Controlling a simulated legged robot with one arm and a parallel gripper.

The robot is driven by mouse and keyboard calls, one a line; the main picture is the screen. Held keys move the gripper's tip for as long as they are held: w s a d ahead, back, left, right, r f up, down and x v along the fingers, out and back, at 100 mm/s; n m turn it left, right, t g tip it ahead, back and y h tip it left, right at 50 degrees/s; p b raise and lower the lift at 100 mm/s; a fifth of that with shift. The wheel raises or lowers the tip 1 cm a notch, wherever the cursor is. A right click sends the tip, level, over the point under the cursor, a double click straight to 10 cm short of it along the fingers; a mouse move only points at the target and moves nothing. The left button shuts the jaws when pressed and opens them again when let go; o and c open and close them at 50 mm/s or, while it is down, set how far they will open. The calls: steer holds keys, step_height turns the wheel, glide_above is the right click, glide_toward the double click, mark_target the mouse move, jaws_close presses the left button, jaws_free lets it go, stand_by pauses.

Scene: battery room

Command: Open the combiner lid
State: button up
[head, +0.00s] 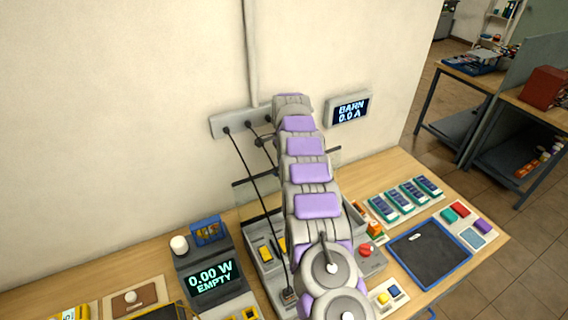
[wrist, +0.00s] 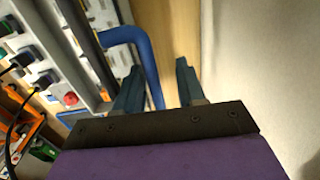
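The combiner box (head: 268,262) stands on the bench in the middle of the head view, partly hidden behind my arm. Yellow switches show inside it on the left. A see-through panel with a dark top edge (head: 255,179) rises behind it, seemingly the lid, tilted up; its angle is hard to judge. In the wrist view, my gripper (wrist: 158,85) is open, with two dark fingers apart. A blue bent bar (wrist: 146,50), perhaps a handle, passes between the fingers in the picture; I cannot tell if they touch it. In the head view my arm hides the fingers.
A grey socket strip (head: 226,124) with black cables hangs on the wall, beside a small display (head: 349,110). A meter (head: 212,277) reads 0.00 W EMPTY. A red button (head: 365,250), battery modules (head: 405,196) and a blue-edged tray (head: 464,259) occupy the right bench.

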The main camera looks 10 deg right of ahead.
step_height(320, 180, up, 17)
steer(key=p, duration=0.8)
steer(key=shift+s+r, duration=0.15)
steer(key=shift+s, duration=0.2)
steer(key=shift+d, duration=0.1)
